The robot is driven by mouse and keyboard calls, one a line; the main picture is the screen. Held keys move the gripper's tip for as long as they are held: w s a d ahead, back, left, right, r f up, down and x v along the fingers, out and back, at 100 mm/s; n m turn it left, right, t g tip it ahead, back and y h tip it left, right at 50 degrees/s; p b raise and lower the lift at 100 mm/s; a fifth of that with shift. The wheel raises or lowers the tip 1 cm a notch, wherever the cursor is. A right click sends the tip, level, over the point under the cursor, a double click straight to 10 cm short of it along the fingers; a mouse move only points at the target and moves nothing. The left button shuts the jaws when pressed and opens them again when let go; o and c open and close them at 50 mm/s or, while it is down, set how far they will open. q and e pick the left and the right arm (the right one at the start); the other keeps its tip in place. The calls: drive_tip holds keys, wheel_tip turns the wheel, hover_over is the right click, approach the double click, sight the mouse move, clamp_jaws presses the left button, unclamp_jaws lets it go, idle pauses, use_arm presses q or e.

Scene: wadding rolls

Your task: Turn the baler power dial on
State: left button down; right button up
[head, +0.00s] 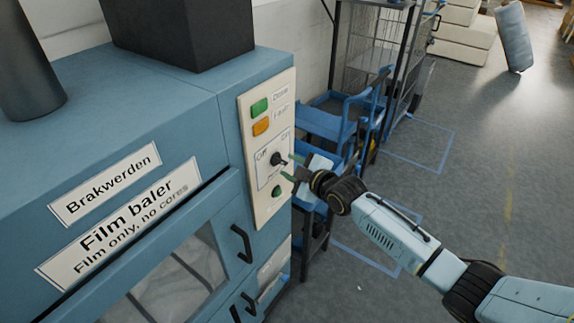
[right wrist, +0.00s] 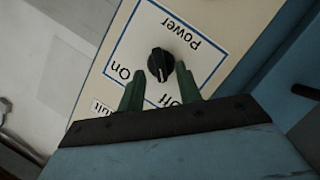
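The black power dial (head: 278,159) sits on the cream control panel (head: 258,205) of the blue film baler, between the labels Off and On. In the right wrist view the dial (right wrist: 160,65) shows a pale pointer line, directed toward the gripper side near the Off label; its exact setting is hard to tell. My right gripper (head: 291,167) is open in front of the panel. Its green fingers (right wrist: 158,88) are spread to either side of the dial, with a gap to it. Whether the fingertips reach past the knob's face is unclear. My left gripper is out of view.
A green lamp (head: 259,107) and an orange lamp (head: 261,127) are above the dial, and a green button (head: 276,191) is below it. Black door handles (head: 241,243) stick out lower down. Blue carts (head: 325,124) stand behind my right gripper.

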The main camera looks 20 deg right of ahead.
drive_tip(key=shift+x, duration=1.2)
clamp_jaws()
